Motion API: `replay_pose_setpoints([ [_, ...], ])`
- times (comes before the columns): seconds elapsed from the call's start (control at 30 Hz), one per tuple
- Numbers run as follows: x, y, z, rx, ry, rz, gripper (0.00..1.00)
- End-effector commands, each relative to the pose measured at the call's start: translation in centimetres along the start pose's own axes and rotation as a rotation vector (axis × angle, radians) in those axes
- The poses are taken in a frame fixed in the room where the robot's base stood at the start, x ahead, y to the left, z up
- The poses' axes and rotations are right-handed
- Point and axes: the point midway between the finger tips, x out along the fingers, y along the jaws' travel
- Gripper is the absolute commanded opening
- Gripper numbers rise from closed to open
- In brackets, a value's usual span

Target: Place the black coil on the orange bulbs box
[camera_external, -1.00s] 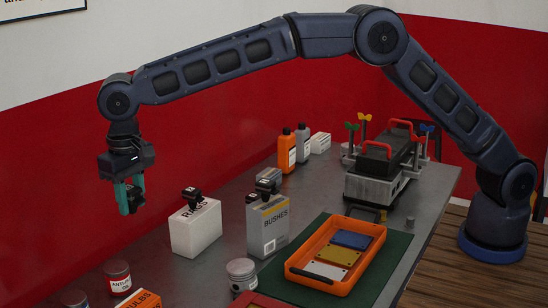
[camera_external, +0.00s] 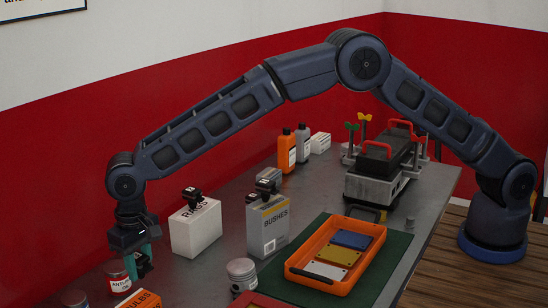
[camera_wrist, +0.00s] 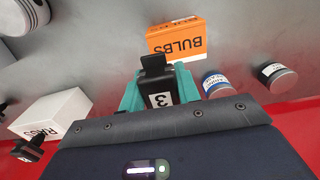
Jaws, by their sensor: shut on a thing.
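My gripper (camera_external: 141,262) has teal fingers and is shut on a black coil (camera_wrist: 158,87) marked with a white label reading 3. The coil also shows, partly covered by the fingers, in the external view (camera_external: 142,268). The orange bulbs box (camera_wrist: 176,39) lies just beyond the coil in the wrist view. In the external view the bulbs box (camera_external: 140,300) is at the bottom edge, partly cut off, below and in front of my gripper. The coil appears held above the table, apart from the box.
A tin (camera_external: 117,276) stands close beside my gripper, and another tin (camera_external: 75,300) is at the lower left. The white rags box (camera_external: 196,230) with a black coil on top and the grey bushes box (camera_external: 268,228) stand to the right. A piston (camera_external: 241,274) is near the front.

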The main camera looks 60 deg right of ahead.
Motion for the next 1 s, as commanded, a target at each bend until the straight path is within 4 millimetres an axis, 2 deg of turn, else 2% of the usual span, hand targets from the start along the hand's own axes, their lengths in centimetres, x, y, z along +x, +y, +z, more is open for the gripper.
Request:
replay_pose_setpoints([
  [0.17,1.2,0.0,0.0,0.0,-0.002,0.002,0.06],
  [0.4,4.2,0.0,0.0,0.0,-0.001,0.001,0.06],
  [0.8,4.7,0.0,0.0,0.0,0.0,0.0,0.06],
  [0.83,4.7,0.0,0.0,0.0,0.0,0.0,0.34],
  [0.93,4.7,0.0,0.0,0.0,0.0,0.0,0.54],
  [1.0,4.7,0.0,0.0,0.0,0.0,0.0,0.54],
])
